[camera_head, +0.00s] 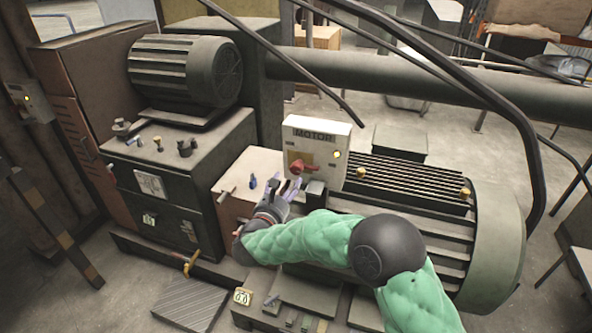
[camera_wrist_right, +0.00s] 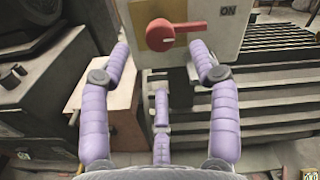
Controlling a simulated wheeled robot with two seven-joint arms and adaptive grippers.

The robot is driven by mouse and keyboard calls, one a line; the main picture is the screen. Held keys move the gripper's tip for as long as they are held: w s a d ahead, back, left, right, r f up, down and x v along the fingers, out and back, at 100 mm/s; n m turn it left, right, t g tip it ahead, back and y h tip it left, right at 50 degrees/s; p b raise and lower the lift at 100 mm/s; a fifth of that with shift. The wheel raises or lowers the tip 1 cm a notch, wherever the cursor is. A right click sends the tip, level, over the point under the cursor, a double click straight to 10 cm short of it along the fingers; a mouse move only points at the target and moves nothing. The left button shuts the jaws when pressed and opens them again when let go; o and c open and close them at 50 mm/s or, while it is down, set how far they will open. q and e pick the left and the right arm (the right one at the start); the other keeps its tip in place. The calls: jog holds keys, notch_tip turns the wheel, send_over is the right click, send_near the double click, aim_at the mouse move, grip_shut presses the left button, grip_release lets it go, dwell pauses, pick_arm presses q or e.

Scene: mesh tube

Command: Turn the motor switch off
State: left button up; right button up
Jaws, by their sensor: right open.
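The motor switch box (camera_head: 318,140) is a pale upright panel labelled MOTOR, with a lit yellow lamp. A red rotary knob (camera_head: 302,167) sits low on its face. In the right wrist view, the knob (camera_wrist_right: 160,35) is large at the top, its handle pointing right, and the word ON shows to its right. My right gripper (camera_head: 290,187) is open just in front of and below the knob. In the wrist view its purple fingers (camera_wrist_right: 163,65) spread to either side of the knob, with no contact visible. My left gripper is not in view.
A green ribbed motor (camera_head: 415,200) stands right of the box. A dark pump unit (camera_head: 185,75) is at left. Thick pipes and a black handrail (camera_head: 430,55) cross above. A second small box with a yellow lamp (camera_head: 27,100) is on the far left.

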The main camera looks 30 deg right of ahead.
aim_at(295, 171)
jog(key=b+x, duration=0.1)
jog(key=x, duration=0.8)
jog(key=c, duration=1.1)
